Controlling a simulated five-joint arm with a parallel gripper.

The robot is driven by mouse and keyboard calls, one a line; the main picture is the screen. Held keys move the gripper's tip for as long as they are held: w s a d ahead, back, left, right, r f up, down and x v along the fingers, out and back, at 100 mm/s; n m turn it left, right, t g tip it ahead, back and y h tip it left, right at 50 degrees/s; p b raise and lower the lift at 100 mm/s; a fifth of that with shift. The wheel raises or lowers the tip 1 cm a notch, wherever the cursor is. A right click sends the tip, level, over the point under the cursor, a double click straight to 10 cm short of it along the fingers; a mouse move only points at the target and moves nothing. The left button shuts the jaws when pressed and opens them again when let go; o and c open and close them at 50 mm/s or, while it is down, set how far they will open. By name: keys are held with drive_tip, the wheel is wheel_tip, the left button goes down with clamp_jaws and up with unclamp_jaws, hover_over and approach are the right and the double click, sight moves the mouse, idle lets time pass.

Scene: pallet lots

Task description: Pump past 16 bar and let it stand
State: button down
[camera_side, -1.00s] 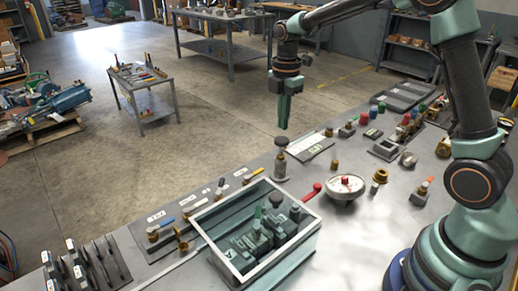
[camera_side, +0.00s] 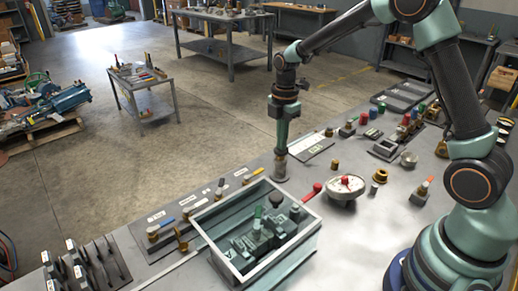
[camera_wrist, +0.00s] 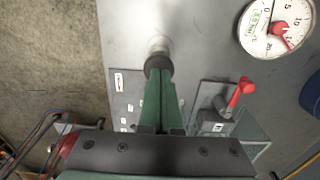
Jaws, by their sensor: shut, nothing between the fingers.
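My gripper (camera_side: 281,148) points straight down over the pump post (camera_side: 279,172) at the bench's far edge. Its fingers are shut with nothing between them. In the wrist view my fingertips (camera_wrist: 160,76) meet the dark round knob (camera_wrist: 158,65) of the pump, apparently touching its top. The round gauge (camera_side: 345,186) with a red hub stands to the right of the pump. In the wrist view the gauge dial (camera_wrist: 262,30) is partly cut off; its red needle lies near the higher numbers, but the exact reading is unclear.
A red-handled lever (camera_wrist: 242,90) is beside the open-topped case (camera_side: 213,252), right of the fingers in the wrist view. Labelled tools (camera_side: 170,225) lie left of the pump. A white-topped plate (camera_side: 308,146) and several small fittings lie behind and right.

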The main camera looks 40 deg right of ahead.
drive_tip(key=shift+f, duration=0.35)
wheel_tip(320, 180, up, 15)
drive_tip(key=shift+f, duration=0.2)
idle(0.3)
drive_tip(key=shift+r, duration=0.1)
idle(0.6)
drive_tip(key=r, duration=0.3)
drive_tip(key=shift+w+d, duration=0.25)
wheel_tip(320, 180, down, 14)
drive_tip(key=shift+a, duration=0.1)
idle(0.5)
drive_tip(key=shift+s+f, duration=0.1)
